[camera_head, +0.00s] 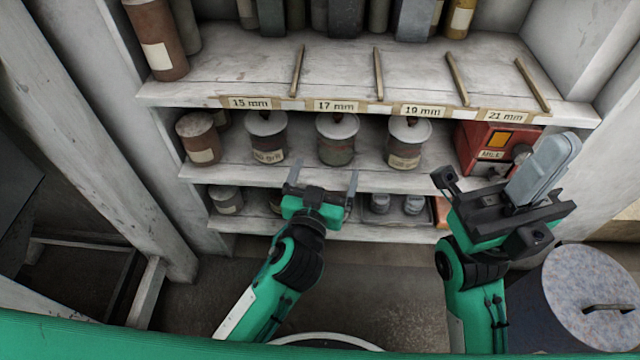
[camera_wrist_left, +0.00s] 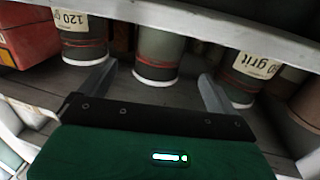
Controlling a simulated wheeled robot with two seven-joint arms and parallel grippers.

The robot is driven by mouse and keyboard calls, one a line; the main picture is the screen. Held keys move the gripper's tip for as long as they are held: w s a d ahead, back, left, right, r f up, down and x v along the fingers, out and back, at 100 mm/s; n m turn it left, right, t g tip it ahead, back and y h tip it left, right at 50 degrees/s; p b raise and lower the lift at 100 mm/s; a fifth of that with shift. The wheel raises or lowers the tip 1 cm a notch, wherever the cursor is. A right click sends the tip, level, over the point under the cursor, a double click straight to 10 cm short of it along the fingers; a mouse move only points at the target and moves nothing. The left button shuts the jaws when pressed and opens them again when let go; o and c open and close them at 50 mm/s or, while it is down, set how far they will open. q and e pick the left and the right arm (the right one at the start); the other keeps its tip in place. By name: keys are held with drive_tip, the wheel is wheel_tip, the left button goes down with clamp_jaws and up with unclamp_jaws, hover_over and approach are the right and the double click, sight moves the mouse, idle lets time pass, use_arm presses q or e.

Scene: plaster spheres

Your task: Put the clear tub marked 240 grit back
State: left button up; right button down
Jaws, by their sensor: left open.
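Three tubs with pale lids stand on the middle shelf: a left tub (camera_head: 267,138), a middle tub (camera_head: 338,140) and a right tub (camera_head: 407,145). The middle tub (camera_wrist_left: 158,55) shows no readable label there. I cannot make out which tub is marked 240 grit. My left gripper (camera_head: 322,178) is open and empty, below and in front of the middle tub.
A red box (camera_head: 495,147) stands right of the tubs, a brown tin (camera_head: 199,138) left. Small jars (camera_head: 397,205) sit on the lower shelf. Sticks (camera_head: 378,74) divide the upper shelf, labelled 15 to 21 mm. A lidded bin (camera_head: 590,295) stands at lower right.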

use_arm(q)
drive_tip(key=shift+s+a, duration=0.2)
drive_tip(key=shift+s, duration=0.7)
drive_tip(key=shift+s+a, duration=0.15)
drive_tip(key=shift+s, duration=0.7)
